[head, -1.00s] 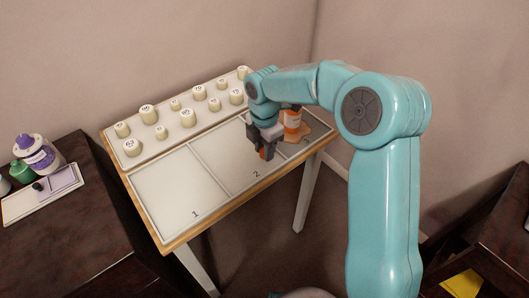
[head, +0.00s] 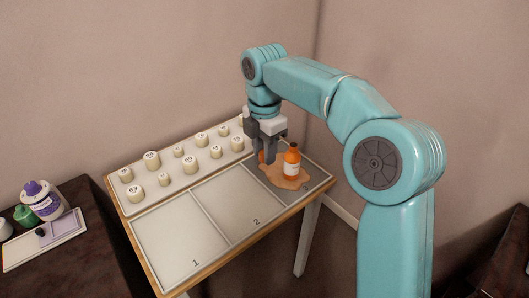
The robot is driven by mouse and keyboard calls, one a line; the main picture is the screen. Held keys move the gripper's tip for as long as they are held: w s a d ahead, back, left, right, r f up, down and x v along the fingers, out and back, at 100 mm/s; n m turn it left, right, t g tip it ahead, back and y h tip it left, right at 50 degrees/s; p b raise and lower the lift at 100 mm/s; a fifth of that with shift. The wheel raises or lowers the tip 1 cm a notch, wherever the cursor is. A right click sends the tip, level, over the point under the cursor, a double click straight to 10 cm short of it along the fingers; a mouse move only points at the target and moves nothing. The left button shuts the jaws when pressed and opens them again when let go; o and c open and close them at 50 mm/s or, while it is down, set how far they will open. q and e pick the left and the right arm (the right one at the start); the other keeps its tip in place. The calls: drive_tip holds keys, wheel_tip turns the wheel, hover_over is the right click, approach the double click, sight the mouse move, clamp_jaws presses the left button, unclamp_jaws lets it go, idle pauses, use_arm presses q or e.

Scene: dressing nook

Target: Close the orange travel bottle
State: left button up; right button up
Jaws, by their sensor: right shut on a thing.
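The orange travel bottle (head: 291,164) with a white label stands upright on a tan, irregular patch (head: 297,183) in the right section of the tray. Its narrow top is visible. My right gripper (head: 264,157) points down just left of the bottle and apart from it. It is shut on a small orange piece (head: 262,157), which looks like the bottle's cap and is mostly hidden by the fingers. My left gripper is not in view.
Several cream numbered pots (head: 190,164) stand on a raised white strip behind the tray. Tray sections 1 and 2 (head: 228,205) are empty. A dark cabinet at left bears a purple-lidded jar (head: 42,201), a green jar (head: 25,216) and a pale tray (head: 68,226).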

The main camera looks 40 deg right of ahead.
drive_tip(key=shift+f, duration=0.1)
drive_tip(key=a+f+m, duration=1.1)
drive_tip(key=m, duration=0.7)
drive_tip(key=shift+w+m, duration=0.2)
drive_tip(key=shift+m, duration=0.2)
drive_tip(key=shift+f, duration=0.1)
